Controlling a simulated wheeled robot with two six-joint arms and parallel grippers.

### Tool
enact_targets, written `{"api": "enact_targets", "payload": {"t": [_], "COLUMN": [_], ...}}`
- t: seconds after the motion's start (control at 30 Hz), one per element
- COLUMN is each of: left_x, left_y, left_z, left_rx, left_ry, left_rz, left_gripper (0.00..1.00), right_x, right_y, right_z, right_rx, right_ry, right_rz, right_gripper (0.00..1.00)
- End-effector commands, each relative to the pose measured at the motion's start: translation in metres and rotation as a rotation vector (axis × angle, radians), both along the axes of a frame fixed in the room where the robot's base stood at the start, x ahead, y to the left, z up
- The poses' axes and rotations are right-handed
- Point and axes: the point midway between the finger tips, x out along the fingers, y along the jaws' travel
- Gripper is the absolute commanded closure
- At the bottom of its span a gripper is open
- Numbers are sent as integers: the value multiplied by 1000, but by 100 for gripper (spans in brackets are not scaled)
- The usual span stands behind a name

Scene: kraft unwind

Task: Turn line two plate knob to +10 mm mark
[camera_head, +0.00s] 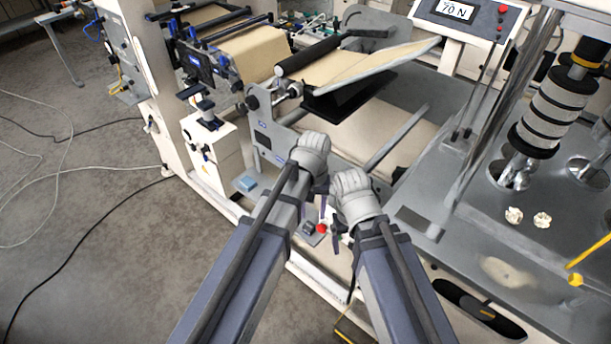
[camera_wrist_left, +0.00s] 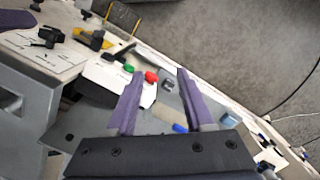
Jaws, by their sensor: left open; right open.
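The line two plate knob cannot be picked out for sure. In the left wrist view a black knob (camera_wrist_left: 48,38) stands on a white plate (camera_wrist_left: 35,55) with fine printed lines, left of my fingers; its mark cannot be read. My left gripper (camera_wrist_left: 158,73) is open and empty there, its two purple fingers apart. A red button (camera_wrist_left: 152,76) shows between them, beyond the tips. In the head view my left gripper (camera_head: 314,208) is mostly hidden behind its own wrist, near the same red button (camera_head: 322,229). My right gripper (camera_head: 342,232) is open, low beside it, partly hidden by its wrist.
A green button (camera_wrist_left: 128,68) and a grey block (camera_wrist_left: 168,86) flank the red button. A light blue block (camera_head: 246,183) lies on a ledge at left. The roller (camera_head: 308,55) and tilted plate (camera_head: 372,66) rise behind my grippers.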

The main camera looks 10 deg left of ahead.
Motion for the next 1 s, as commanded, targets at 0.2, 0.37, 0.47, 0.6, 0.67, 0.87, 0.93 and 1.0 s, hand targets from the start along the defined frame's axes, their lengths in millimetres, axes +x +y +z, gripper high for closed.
{"api": "enact_targets", "payload": {"t": [0.2, 0.37, 0.47, 0.6, 0.67, 0.87, 0.93, 1.0], "left_x": [156, 216, 233, 238, 237, 235, 234, 233], "left_y": [12, 30, 37, 40, 40, 38, 36, 34], "left_z": [-17, -19, -18, -17, -17, -24, -30, -36], "left_rx": [-98, -135, -145, -150, -150, -149, -149, -149], "left_ry": [129, 211, 241, 258, 258, 257, 256, 256], "left_rz": [540, 797, 882, 923, 924, 921, 921, 921], "left_gripper": [48, 48, 48, 48, 48, 48, 48, 48], "right_x": [0, 0, 0, 0, 0, 0, 0, 0], "right_y": [0, 0, 0, 0, 0, 0, 0, 0], "right_z": [-24, -31, -33, -33, -33, -40, -45, -52], "right_rx": [0, 0, 0, 0, 0, 0, 0, 0], "right_ry": [0, 0, 0, 0, 0, 0, 0, 0], "right_rz": [-1, -1, -1, -1, -1, -1, -1, -1], "right_gripper": [9, 9, 9, 9, 9, 9, 9, 9]}}
